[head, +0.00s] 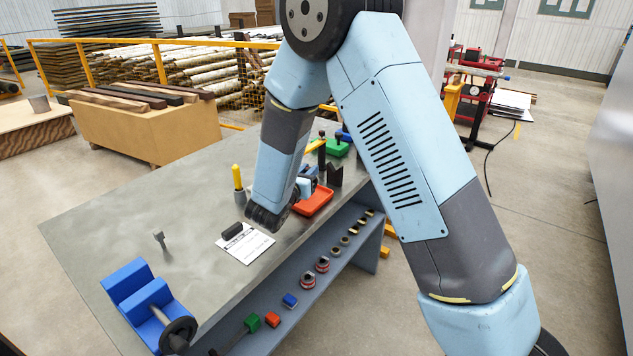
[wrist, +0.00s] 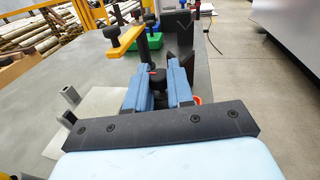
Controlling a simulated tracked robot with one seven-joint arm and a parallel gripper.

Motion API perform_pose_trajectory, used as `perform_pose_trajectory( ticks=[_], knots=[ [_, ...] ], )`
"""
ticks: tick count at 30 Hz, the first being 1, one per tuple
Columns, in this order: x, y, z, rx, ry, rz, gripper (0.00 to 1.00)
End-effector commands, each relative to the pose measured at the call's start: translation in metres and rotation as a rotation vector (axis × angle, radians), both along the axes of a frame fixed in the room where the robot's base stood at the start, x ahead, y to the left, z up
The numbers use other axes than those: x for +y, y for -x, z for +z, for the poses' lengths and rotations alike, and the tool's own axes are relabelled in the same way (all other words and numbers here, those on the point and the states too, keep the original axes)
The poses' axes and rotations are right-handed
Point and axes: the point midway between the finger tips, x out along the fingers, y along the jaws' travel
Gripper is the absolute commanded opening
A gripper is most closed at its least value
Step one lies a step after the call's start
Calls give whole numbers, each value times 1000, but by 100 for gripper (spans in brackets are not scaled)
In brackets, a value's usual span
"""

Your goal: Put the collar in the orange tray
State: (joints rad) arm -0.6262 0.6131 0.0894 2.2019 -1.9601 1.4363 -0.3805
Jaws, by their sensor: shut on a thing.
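The orange tray (head: 314,204) lies on the grey table near its right edge in the head view. In the wrist view only a small orange bit of it (wrist: 197,100) shows beside the right finger. My gripper (wrist: 159,82) is shut on a dark round piece (wrist: 158,90), which looks like the collar. The fingers and my wrist hide much of this piece, so its shape is hard to tell. In the head view my gripper (head: 308,183) is small and partly hidden, at the tray's far left side. I cannot tell its exact height over the tray.
Black V-shaped blocks (head: 335,175), a green tray (head: 337,148) and a yellow-topped post (head: 238,178) stand close by. A white sheet (head: 245,246) lies left of the orange tray. The left middle of the table is mostly clear.

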Motion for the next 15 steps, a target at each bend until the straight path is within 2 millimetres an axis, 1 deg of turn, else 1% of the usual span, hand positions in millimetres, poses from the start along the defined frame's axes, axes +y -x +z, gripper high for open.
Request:
perform_pose_trajectory(
  ticks=[7, 10, 15],
  knots=[
    [-1, -2, -29, 1, 3, -2, 0],
    [-1, -2, -32, 0, 1, -1, 0],
    [-2, -2, -32, 0, 1, -2, 0]
  ],
)
